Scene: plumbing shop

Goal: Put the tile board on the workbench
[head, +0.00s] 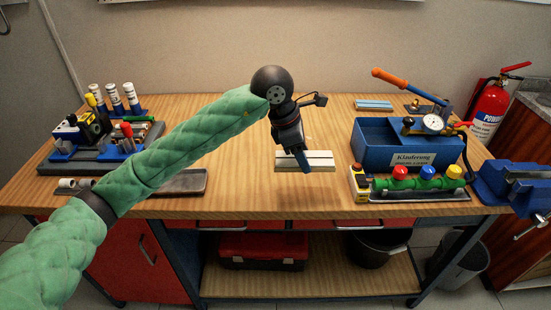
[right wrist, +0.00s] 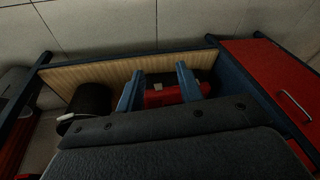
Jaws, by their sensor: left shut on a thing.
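The tile board (head: 322,161), a small pale board with a darker stripe along it, is in the middle of the workbench (head: 235,203) in the head view. My left gripper (head: 304,166) comes down over it from above and is shut on it; the fingers hide part of the board. The board looks level and at or just above the bench top; I cannot tell whether it touches. My right gripper (right wrist: 160,82) shows in the right wrist view, its two blue fingers apart with nothing between them, in front of the bench's lower part.
A blue crate (head: 375,150) with a gauge and a green valve manifold (head: 420,184) stand right of the board. A grey tray (head: 180,182) lies to the left. A vise (head: 512,182) is at the right edge. Below are a red toolbox (head: 264,249) and a dark bucket (head: 376,251).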

